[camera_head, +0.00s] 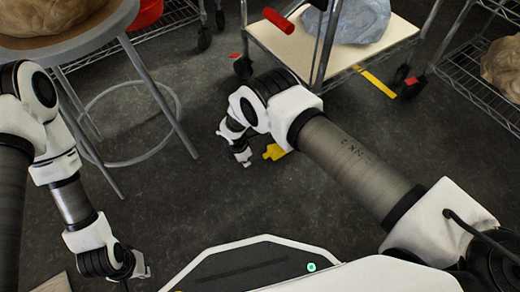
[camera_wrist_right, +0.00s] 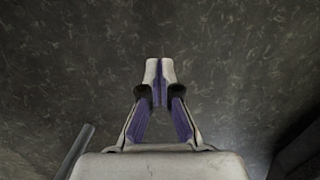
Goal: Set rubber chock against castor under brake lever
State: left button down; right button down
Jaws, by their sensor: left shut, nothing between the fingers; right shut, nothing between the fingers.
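A small yellow piece (camera_head: 274,152), possibly the rubber chock, lies on the dark floor, partly hidden by my right arm. A cart (camera_head: 291,38) with a cream shelf stands at the top. A red bar (camera_head: 278,19), possibly the brake lever, sticks out at its left corner, above a black castor (camera_head: 243,67). My right gripper (camera_head: 243,158) is shut and empty, low over the floor, just left of the yellow piece and below the castor in the picture. In the right wrist view its fingertips (camera_wrist_right: 160,68) meet over bare floor. My left gripper (camera_head: 143,272) is at the lower left, shut and empty.
A round stool (camera_head: 65,45) with a metal foot ring stands at the left. Wire shelving (camera_head: 470,75) is at the right. A yellow strip (camera_head: 375,82) lies by the cart's right side. The floor between stool and cart is clear.

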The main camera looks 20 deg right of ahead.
aim_at(272, 153)
jog(key=shift+s+a+r+p, duration=0.15)
jog(key=shift+a+r+p, duration=0.05)
jog(key=shift+a+p, duration=0.15)
jog(key=shift+s+d+r+p, duration=0.2)
jog(key=shift+d+p, duration=0.1)
jog(key=shift+p, duration=0.4)
jog(key=shift+d+f+n+b, duration=0.1)
jog(key=shift+f+n+b, duration=0.05)
jog(key=shift+n+b, duration=0.2)
jog(key=w+d+b, duration=0.1)
jog(key=d, duration=0.2)
jog(key=w+d+b, duration=0.1)
jog(key=d, duration=0.3)
jog(key=w+d+b, duration=0.2)
jog(key=d, duration=0.2)
jog(key=shift+d+f, duration=0.25)
jog(key=shift+s+a+f+b, duration=0.1)
jog(key=shift+f+b, duration=0.55)
jog(key=shift+b, duration=0.15)
jog(key=shift+r, duration=0.1)
jog(key=shift+s+a, duration=0.15)
jog(key=shift+a, duration=0.1)
jog(key=shift+s+a, duration=0.1)
jog(key=shift+a, duration=0.1)
